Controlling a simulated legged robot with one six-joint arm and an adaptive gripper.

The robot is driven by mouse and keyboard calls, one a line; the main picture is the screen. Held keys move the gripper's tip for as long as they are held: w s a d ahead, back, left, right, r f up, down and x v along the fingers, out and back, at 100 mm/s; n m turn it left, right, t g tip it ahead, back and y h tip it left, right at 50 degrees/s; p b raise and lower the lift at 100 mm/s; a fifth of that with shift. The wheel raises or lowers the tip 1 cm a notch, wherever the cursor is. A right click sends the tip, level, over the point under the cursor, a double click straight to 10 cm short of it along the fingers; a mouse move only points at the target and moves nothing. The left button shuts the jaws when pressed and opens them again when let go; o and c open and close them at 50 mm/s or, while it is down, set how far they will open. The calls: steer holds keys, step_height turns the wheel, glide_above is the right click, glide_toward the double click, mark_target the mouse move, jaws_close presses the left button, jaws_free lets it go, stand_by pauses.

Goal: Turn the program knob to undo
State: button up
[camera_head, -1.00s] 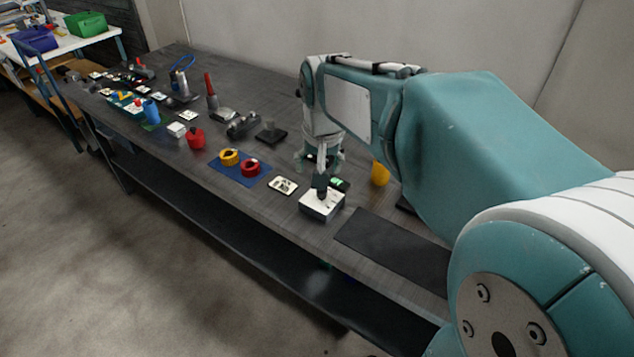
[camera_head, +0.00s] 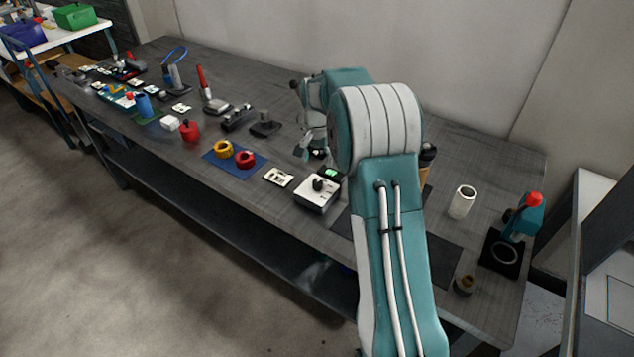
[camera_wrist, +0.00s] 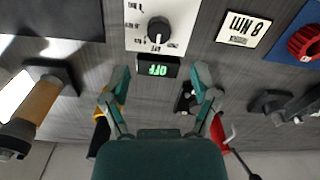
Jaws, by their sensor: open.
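The program knob (camera_head: 319,184) is a black dial on a white box (camera_head: 312,197) near the front of the bench. In the wrist view the knob (camera_wrist: 158,30) sits upside down on the white panel (camera_wrist: 180,14), beside a small display (camera_wrist: 156,70) with green letters that seem to read OFF. My gripper (camera_wrist: 160,82) is open and empty, its two fingers spread either side of the display, apart from the knob. In the head view my gripper (camera_head: 312,148) is behind the box, partly hidden by my arm.
A printed card (camera_head: 278,178) lies left of the box. A blue mat (camera_head: 234,168) holds a yellow ring (camera_head: 223,149) and a red ring (camera_head: 245,158). A white roll (camera_head: 462,202) and a teal press with a red knob (camera_head: 522,220) stand at the right. A dark mat (camera_head: 440,255) lies between.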

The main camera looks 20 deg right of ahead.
mark_target(317, 181)
step_height(317, 181, down, 9)
steer(key=shift+r, duration=0.15)
jaws_close()
